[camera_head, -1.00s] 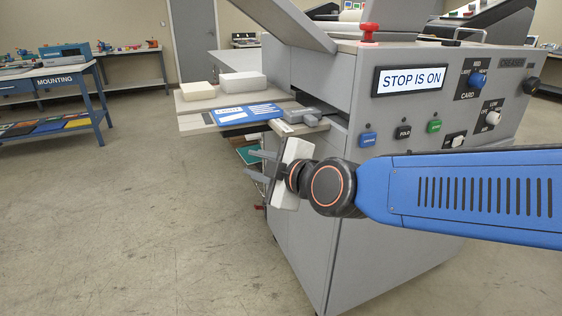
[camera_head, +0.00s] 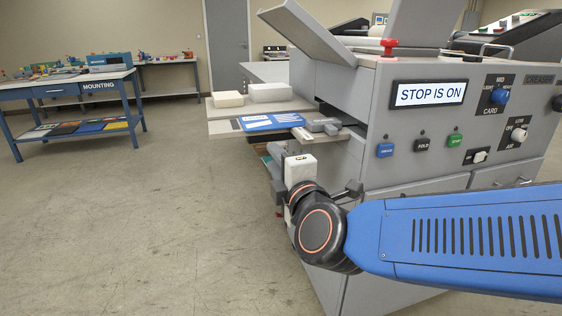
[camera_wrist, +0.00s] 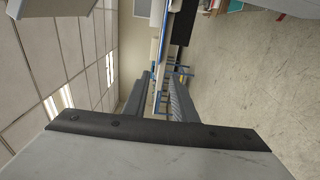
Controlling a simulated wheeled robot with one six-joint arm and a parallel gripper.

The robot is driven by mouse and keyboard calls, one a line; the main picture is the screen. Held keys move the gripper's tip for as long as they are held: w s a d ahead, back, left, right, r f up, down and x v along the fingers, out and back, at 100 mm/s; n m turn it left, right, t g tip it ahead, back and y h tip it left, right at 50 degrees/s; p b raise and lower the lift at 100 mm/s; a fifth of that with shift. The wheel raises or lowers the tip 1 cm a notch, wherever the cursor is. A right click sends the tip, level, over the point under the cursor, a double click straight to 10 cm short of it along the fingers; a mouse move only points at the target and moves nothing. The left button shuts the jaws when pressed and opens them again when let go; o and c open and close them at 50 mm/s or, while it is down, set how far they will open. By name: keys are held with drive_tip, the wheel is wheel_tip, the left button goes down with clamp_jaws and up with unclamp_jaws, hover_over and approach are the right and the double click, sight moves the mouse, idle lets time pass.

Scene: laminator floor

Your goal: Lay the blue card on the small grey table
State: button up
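The blue card (camera_head: 271,122), with white print, lies flat on a light grey shelf (camera_head: 226,128) at the left side of the grey machine. A grey clamp-like block (camera_head: 322,125) sits close to its right end. I cannot tell whether this shelf or another surface is the small grey table. My gripper (camera_head: 274,171) is below and in front of the shelf's edge, apart from the card. In the wrist view my gripper (camera_wrist: 158,100) is open, with an empty gap between its fingers. The card is not clearly recognizable in that view.
Two white blocks, a smaller one (camera_head: 228,99) and a larger one (camera_head: 270,92), stand behind the card. The floor between is clear.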

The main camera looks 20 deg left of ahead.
sight(253, 131)
drive_tip(key=x, duration=1.7)
drive_tip(key=shift+w+a, duration=0.15)
drive_tip(key=shift+w, duration=0.05)
drive_tip(key=shift+c, duration=0.6)
clamp_jaws()
